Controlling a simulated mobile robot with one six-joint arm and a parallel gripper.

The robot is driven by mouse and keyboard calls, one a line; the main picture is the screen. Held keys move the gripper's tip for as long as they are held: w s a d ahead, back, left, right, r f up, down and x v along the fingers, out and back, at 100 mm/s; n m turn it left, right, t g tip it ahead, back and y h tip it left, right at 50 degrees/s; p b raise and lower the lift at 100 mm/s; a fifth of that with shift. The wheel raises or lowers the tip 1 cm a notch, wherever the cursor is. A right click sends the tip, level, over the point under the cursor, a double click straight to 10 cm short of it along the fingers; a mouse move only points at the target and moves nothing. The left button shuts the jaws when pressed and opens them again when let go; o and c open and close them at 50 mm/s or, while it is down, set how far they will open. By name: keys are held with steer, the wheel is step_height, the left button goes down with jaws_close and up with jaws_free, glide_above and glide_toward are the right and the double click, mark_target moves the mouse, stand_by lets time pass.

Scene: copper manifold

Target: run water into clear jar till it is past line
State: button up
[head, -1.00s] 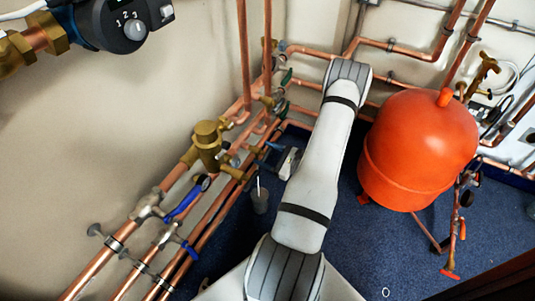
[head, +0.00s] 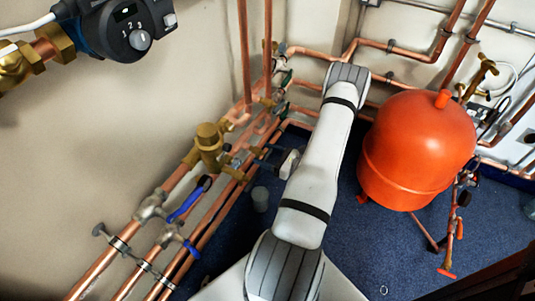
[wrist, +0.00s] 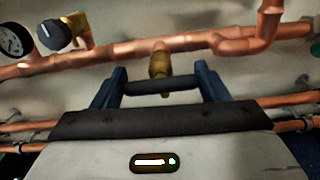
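The jar (head: 260,199) is a small grey-looking cup on the blue floor below the brass tap (head: 234,173) in the head view. Its line and water level are too small to make out. No stream shows above it. My gripper (head: 262,160) is at the pipes just above and right of the jar, partly hidden by my arm. In the wrist view its two blue fingers (wrist: 160,86) stand either side of a dark bar-shaped tap handle (wrist: 160,87) in front of a brass valve (wrist: 160,64). The handle spans the gap and appears to touch both fingers.
Copper pipes (head: 205,240) with blue-lever valves (head: 186,200) run along the left wall. A red tank (head: 415,150) stands right of my arm. A pump with a dial (head: 130,30) is at upper left. Blue floor (head: 350,255) is open at lower right.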

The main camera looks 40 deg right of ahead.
steer(key=o, duration=0.3)
steer(key=shift+o, duration=0.2)
steer(key=p+v, duration=0.1)
steer(key=v, duration=0.6)
steer(key=shift+s+p, duration=0.35)
steer(key=shift+p, duration=0.05)
steer(key=shift+d, duration=0.15)
